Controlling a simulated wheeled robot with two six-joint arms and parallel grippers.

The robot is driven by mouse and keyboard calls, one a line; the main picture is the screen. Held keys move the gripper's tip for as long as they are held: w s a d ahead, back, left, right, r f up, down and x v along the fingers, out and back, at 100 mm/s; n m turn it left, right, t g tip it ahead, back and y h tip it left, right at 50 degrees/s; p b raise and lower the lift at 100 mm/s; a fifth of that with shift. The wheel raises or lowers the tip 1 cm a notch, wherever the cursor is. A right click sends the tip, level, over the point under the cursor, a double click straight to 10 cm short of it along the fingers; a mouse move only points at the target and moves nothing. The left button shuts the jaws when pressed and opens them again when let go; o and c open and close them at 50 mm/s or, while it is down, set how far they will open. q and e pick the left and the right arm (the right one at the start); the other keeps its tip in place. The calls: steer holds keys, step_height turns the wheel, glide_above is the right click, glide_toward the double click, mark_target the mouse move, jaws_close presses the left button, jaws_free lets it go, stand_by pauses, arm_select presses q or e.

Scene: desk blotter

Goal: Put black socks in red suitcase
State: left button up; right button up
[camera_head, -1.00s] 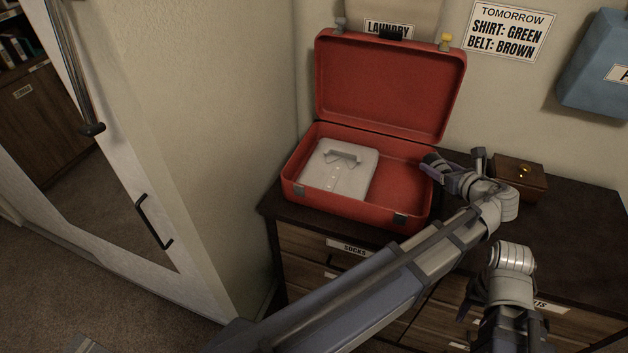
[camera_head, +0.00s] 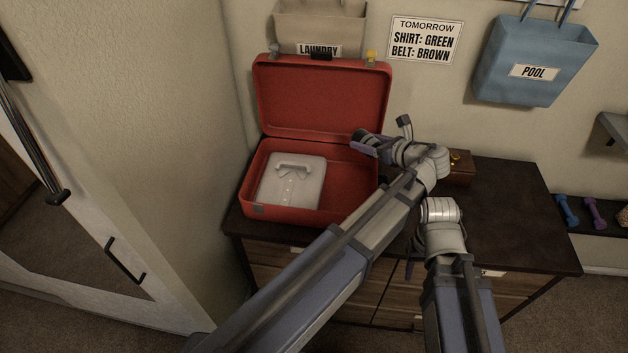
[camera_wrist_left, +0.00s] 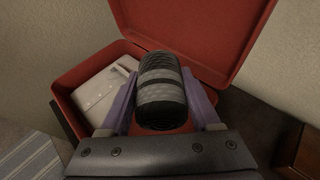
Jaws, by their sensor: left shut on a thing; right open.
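The red suitcase (camera_head: 300,217) stands open on the dark dresser, lid up against the wall. It also shows in the left wrist view (camera_wrist_left: 85,72). A folded light grey shirt (camera_head: 291,185) lies in its left part; the right part shows bare red. My left gripper (camera_head: 362,143) is at the right side of the suitcase, near the lid hinge. In the left wrist view it is shut on a rolled pair of black socks (camera_wrist_left: 160,88) with grey bands, which overlaps the suitcase interior in the picture.
A small wooden box (camera_head: 460,168) stands on the dresser (camera_head: 510,215) right of the suitcase. The dresser's right side is clear. A laundry bag (camera_head: 318,22) and a blue pool bag (camera_head: 530,60) hang on the wall. Dumbbells (camera_head: 595,212) lie on a low shelf at right.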

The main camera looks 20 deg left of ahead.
arm_select(q)
step_height(320, 180, down, 10)
steer(key=b, duration=1)
steer(key=shift+f, duration=0.2)
steer(key=shift+f+b, duration=0.55)
steer(key=shift+b, duration=0.15)
steer(key=o, duration=1.4)
steer(key=shift+c, duration=0.2)
steer(key=shift+r, duration=0.15)
